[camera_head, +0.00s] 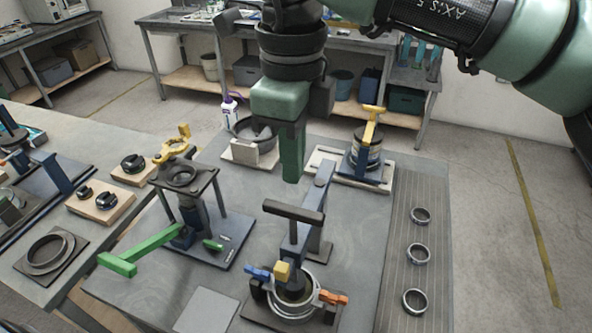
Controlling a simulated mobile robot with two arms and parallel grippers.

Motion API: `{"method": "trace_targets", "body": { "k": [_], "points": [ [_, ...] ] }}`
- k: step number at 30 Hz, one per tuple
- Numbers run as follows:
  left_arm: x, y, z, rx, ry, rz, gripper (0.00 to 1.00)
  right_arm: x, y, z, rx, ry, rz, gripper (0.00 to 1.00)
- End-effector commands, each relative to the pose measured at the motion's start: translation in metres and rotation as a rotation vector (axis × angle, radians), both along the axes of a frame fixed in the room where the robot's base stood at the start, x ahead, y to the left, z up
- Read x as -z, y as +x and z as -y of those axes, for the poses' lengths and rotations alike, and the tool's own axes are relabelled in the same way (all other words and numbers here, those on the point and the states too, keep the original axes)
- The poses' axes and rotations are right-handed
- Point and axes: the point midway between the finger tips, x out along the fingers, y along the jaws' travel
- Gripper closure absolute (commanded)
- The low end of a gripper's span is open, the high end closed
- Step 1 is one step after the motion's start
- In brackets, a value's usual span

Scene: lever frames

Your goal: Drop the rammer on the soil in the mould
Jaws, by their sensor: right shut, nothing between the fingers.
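The mould (292,308) is a metal ring with blue and orange clamps on a dark base at the front of the table. What looks like the rammer stands over it: a blue-grey upright with a black crossbar (293,212) on top and a yellow block (283,272) low down. A dark round part fills the mould's middle, so I cannot make out the soil. My right gripper (291,180) comes down from above, shut and empty, behind and above the crossbar and apart from it. My left gripper is not in view.
A stand with a green lever (140,250) is left of the mould. A blue device with a yellow handle (370,130) stands at the back right. Several metal rings (417,254) lie on a ribbed mat at right. A white bottle (230,110) stands at the back.

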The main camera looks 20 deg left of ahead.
Motion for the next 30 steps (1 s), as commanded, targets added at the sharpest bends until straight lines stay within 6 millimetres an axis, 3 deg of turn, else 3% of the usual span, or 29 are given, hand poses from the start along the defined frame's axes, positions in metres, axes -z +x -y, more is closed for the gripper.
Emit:
{"method": "trace_targets", "body": {
  "k": [5,19,30],
  "points": [
    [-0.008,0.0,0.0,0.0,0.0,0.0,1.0,-0.01,0.0,0.0,0.0,0.001,0.001,1.0],
    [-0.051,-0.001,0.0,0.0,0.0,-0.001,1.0,-0.067,0.0,0.0,0.0,0.0,0.0,1.0],
    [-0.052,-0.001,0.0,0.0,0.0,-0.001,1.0,-0.07,0.0,0.0,0.0,0.0,0.0,1.0]
  ]
}}
